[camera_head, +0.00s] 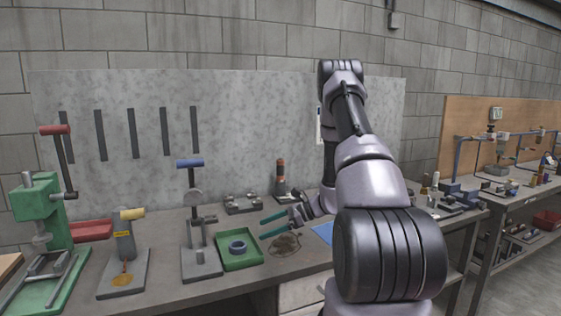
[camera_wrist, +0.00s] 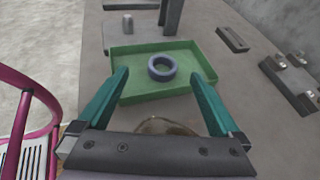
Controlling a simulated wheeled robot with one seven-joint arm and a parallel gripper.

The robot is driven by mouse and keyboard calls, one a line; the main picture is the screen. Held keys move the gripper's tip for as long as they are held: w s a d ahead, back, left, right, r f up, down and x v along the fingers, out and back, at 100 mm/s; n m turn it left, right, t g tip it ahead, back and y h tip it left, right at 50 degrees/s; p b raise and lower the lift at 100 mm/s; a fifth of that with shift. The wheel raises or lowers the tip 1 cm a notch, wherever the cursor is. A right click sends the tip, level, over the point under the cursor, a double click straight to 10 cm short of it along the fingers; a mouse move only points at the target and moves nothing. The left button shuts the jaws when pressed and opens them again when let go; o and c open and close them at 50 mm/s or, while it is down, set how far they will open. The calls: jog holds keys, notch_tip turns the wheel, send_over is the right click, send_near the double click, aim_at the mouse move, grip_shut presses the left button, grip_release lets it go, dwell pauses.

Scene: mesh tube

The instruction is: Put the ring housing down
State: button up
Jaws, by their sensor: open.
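The ring housing, a small blue-grey ring (camera_head: 237,247), lies flat in a shallow green tray (camera_head: 240,265) on the bench. My gripper (camera_head: 262,228) has two teal fingers and is at the right of the tray, above the bench. In the wrist view my gripper (camera_wrist: 160,85) is open, its fingers spread wide with nothing between them. The fingertips show near the tray's near side and do not touch the ring.
A press with a blue handle (camera_head: 190,163) stands left of the tray. A yellow-handled press (camera_head: 131,214) and a green press (camera_head: 45,215) stand farther left. A grey block fixture (camera_head: 243,203) is behind. A dark round patch (camera_head: 285,244) and a blue mat (camera_head: 323,233) lie to the right.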

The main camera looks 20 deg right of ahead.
jog(key=s+a+r+n+g+h, duration=0.1)
jog(key=s+a+r+n, duration=0.15)
jog(key=r, duration=0.45)
jog(key=s+a+r+n+g+h, duration=0.1)
jog(key=s+r+n+h, duration=0.1)
jog(key=s+r+n, duration=0.35)
jog(key=s+a+r+n+g+h, duration=0.1)
jog(key=a+r+n, duration=0.1)
jog(key=r, duration=0.6)
jog(key=s+d+r+n+t+h, duration=0.1)
jog(key=s+r+n+t+h, duration=0.4)
jog(key=s+r, duration=0.9)
jog(key=shift+s+d+r+n+t+h, duration=0.2)
jog(key=shift+s+d+n+t+h, duration=0.15)
jog(key=shift+s+n+h, duration=0.6)
jog(key=shift+s+n+y, duration=0.1)
jog(key=shift+n+y, duration=0.15)
